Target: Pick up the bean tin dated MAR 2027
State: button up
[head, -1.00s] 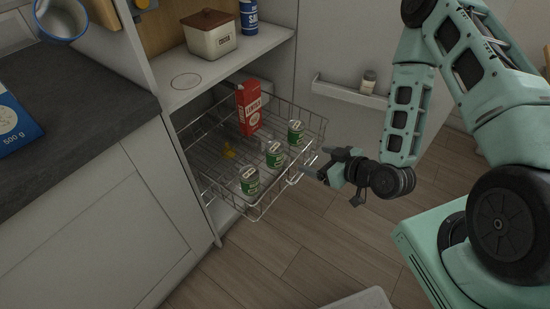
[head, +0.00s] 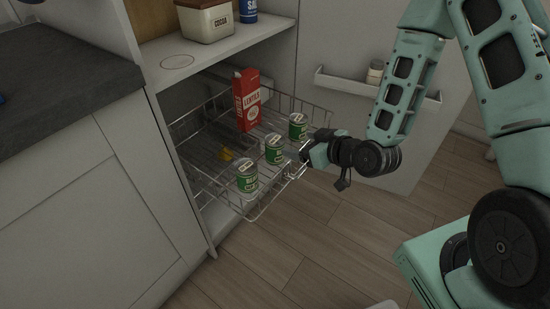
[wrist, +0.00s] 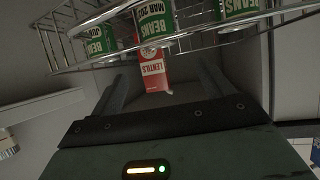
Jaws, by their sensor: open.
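Three green bean tins stand in a row in the wire basket: a front tin (head: 247,178), a middle tin (head: 274,149) and a back tin (head: 298,127). In the wrist view the middle tin (wrist: 155,22) reads BEANS and MAR 202, its last digit unclear. The tin to its left (wrist: 99,40) has a date I cannot read clearly. The tin to its right (wrist: 236,10) has its date cut off. My gripper (head: 303,154) is open and empty at the basket's right side, close to the middle tin but apart from it. Its fingers (wrist: 162,90) spread below the tins in the wrist view.
The pulled-out wire basket (head: 262,210) has a rim between my gripper and the tins. The floor in front is clear.

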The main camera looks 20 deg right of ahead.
aim_at(276, 140)
jog(key=x, duration=0.8)
jog(key=shift+w+a+f+b, duration=0.2)
jog(key=shift+f+b, duration=0.1)
jog(key=shift+b, duration=0.1)
jog(key=shift+w+a+f, duration=0.15)
jog(key=shift+w+f, duration=0.05)
jog(key=shift+w, duration=0.3)
jog(key=c, duration=1.3)
